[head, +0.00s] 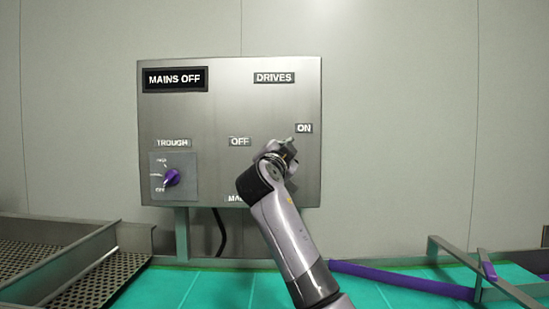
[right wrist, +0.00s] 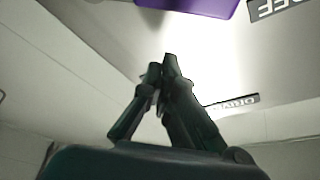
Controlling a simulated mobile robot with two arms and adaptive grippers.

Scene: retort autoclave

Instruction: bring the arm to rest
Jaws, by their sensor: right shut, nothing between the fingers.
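My right arm reaches up from the lower right in the head view. My right gripper (head: 284,146) is in front of the grey control panel (head: 222,112), just below and left of the ON label (head: 304,128). In the right wrist view its fingers (right wrist: 163,66) are shut with nothing between them. A purple part (right wrist: 190,5) shows beyond the fingertips at the top edge there, apart from them in the picture. In the head view my arm and gripper hide the panel area below the ON and OFF labels. My left gripper is not in view.
A purple trough knob (head: 172,178) sits at the panel's lower left. A perforated metal tray (head: 75,265) lies at the left, and metal rails with a purple bar (head: 400,282) run at the lower right. The green floor (head: 200,288) spreads below the panel.

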